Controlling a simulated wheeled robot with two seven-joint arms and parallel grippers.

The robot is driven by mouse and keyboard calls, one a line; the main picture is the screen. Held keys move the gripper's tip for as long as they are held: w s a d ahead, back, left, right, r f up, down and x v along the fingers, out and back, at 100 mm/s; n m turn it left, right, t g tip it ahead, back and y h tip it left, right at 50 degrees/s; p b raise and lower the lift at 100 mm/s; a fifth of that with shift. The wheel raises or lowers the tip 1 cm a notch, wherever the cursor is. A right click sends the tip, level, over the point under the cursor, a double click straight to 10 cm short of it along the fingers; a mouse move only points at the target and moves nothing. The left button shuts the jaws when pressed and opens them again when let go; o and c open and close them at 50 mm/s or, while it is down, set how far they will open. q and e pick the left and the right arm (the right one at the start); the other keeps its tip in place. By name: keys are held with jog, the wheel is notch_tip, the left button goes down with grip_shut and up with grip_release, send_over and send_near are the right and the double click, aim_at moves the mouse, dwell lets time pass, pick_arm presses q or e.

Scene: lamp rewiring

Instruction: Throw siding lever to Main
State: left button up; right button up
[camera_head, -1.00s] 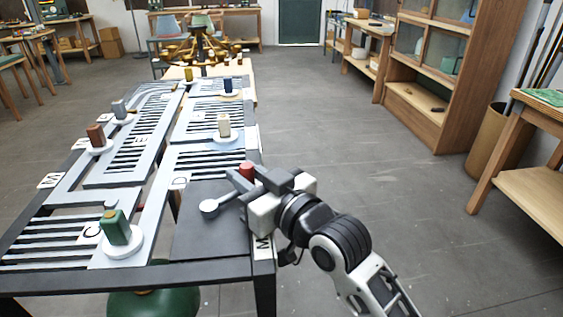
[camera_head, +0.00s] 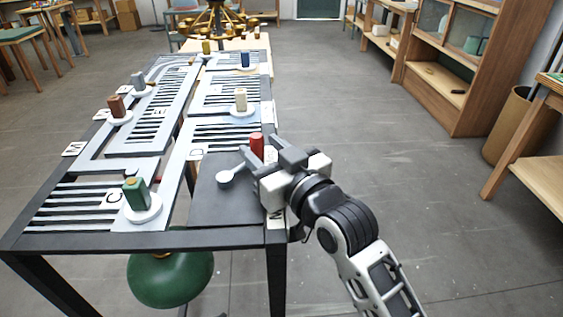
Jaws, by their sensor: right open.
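A short lever with a round white knob (camera_head: 225,177) lies over the dark plate at the near right corner of the track table. Its stalk runs toward my right gripper (camera_head: 259,168), and its far end is hidden there. The right gripper is open, with its dark fingers pointing left at the plate's right edge. I cannot tell whether the fingers touch the lever. A red block (camera_head: 257,144) stands just behind the fingers, its lower part hidden. A white label (camera_head: 277,218), partly covered by the gripper, sits on the table's near right edge. My left gripper is not in view.
The table (camera_head: 150,240) carries grey track strips and several coloured blocks on white discs, including a green one (camera_head: 136,194) at the near left and a cream one (camera_head: 241,100). A green dome (camera_head: 170,280) shows below the table. Open floor lies to the right, before a wooden cabinet (camera_head: 480,70).

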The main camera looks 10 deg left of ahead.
jog(key=b+v, duration=0.1)
jog(key=v, duration=1.4)
jog(key=shift+s+d+b, duration=0.25)
jog(key=shift+b, duration=0.15)
